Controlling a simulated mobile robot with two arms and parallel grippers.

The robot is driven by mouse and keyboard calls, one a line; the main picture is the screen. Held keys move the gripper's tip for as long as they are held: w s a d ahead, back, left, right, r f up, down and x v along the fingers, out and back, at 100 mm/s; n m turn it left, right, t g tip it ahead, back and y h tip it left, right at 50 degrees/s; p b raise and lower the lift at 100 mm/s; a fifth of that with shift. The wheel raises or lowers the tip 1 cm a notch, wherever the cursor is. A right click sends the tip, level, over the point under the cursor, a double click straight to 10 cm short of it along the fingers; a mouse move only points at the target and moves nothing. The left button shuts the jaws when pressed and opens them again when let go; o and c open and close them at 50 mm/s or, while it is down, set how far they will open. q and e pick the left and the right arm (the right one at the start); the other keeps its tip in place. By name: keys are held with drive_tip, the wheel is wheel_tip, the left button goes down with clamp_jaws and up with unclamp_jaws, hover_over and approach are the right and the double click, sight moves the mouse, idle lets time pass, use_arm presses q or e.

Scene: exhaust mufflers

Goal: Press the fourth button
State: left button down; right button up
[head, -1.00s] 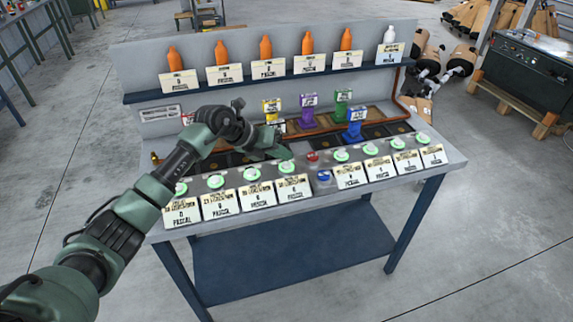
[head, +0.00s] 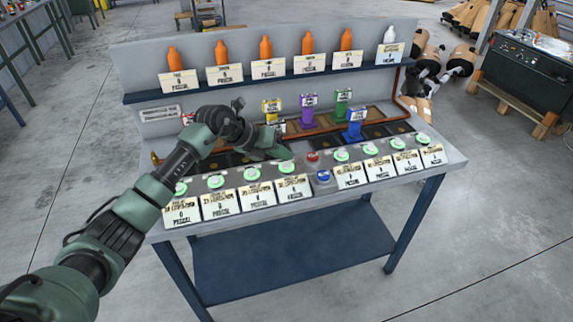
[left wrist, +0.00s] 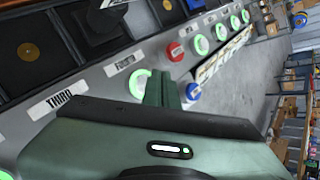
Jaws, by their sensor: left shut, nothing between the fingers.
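The fourth button (head: 287,167) is a round, lit green button at the right end of the left-hand row on the console. In the left wrist view the fourth button (left wrist: 138,84) is partly hidden behind my fingers, just below a label reading FOURTH (left wrist: 124,62). My left gripper (head: 284,155) is shut and empty, with its tips right at the far side of the fourth button. In the left wrist view the shut fingers (left wrist: 160,88) overlap the button's edge; I cannot tell whether they touch it. My right gripper is not in view.
A red button (head: 312,156) and a blue button (head: 323,176) sit just right of the fourth button. More green buttons (head: 251,174) line both sides. Yellow, purple, green and blue upright pieces (head: 307,110) stand behind. Orange bottles (head: 265,49) stand on the shelf.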

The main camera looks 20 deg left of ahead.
sight(283, 166)
use_arm(q)
drive_tip(key=shift+f, duration=0.15)
drive_tip(key=shift+f, duration=0.3)
drive_tip(key=shift+f+b, duration=0.35)
drive_tip(key=shift+b, duration=0.05)
idle(0.7)
drive_tip(key=shift+r, duration=0.1)
drive_tip(key=shift+r+p, duration=0.6)
drive_tip(key=shift+r, duration=0.1)
drive_tip(key=shift+r, duration=0.1)
wheel_tip(283, 166, up, 5)
drive_tip(key=p, duration=0.3)
drive_tip(key=shift+p, duration=0.4)
idle(3.8)
